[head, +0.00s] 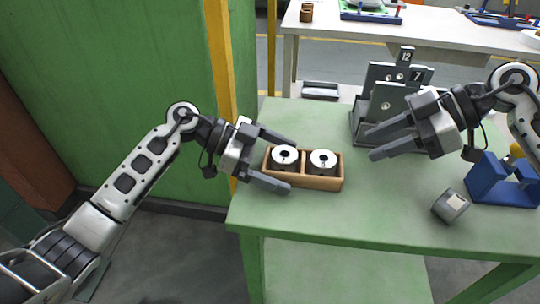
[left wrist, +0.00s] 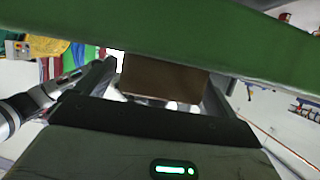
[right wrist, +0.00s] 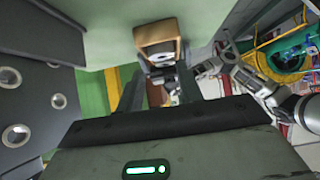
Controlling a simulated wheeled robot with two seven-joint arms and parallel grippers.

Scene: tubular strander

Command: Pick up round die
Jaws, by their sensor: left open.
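In the left wrist view the box (left wrist: 163,80) shows between the fingers. My right gripper (head: 371,145) is open and empty, right of the box; the box also shows in the right wrist view (right wrist: 158,36).
A grey cylinder (head: 450,205) lies near the front right of the green table (head: 300,223). A grey rack with numbered plates (head: 385,95) stands behind my right gripper. A yellow post (head: 222,60) rises at the left. The front middle is clear.

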